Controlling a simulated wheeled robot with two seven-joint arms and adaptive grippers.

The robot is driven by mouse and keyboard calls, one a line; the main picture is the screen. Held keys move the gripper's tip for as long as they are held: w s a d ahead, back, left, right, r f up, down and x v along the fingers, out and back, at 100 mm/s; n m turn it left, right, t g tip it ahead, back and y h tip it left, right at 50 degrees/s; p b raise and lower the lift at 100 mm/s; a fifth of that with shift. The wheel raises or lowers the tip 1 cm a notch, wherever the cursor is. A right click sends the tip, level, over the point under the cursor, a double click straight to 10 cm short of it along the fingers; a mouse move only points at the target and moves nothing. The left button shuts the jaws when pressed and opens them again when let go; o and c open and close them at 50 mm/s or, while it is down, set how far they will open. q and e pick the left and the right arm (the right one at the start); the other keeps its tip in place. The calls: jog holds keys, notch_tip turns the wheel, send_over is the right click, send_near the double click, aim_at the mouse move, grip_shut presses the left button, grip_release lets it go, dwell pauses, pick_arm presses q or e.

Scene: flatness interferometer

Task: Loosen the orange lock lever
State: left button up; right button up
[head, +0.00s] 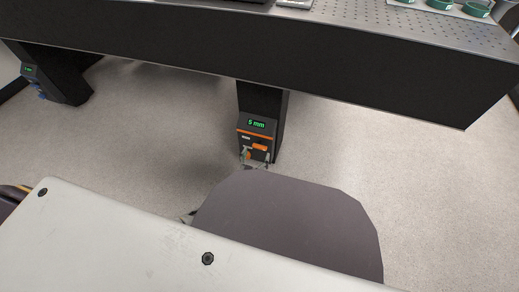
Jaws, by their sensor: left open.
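The orange lock lever (260,147) is on the front of the middle dark table leg (262,101), below a green display that reads "5 mm". It looks roughly level, pointing right. My left gripper (256,161) is at the lower part of this panel, just below the lever, with its jaws open. Its fingertips are small in the head view, and my own grey body part hides the rest of it. I cannot tell whether a finger touches the lever. My right gripper is not in view.
The dark table edge (200,48) runs across above the leg. Another dark leg (66,88) with a green display and blue parts stands at the far left. Green round pieces (440,5) sit on the perforated top. Speckled floor (390,160) is clear around the middle leg.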

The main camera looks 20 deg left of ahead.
aim_at(260, 146)
pick_arm(q)
jog(key=shift+w+d+b, duration=0.15)
jog(key=shift+w+b, duration=0.85)
jog(key=shift+w, duration=1.5)
jog(key=shift+c, duration=0.4)
jog(key=c, duration=0.9)
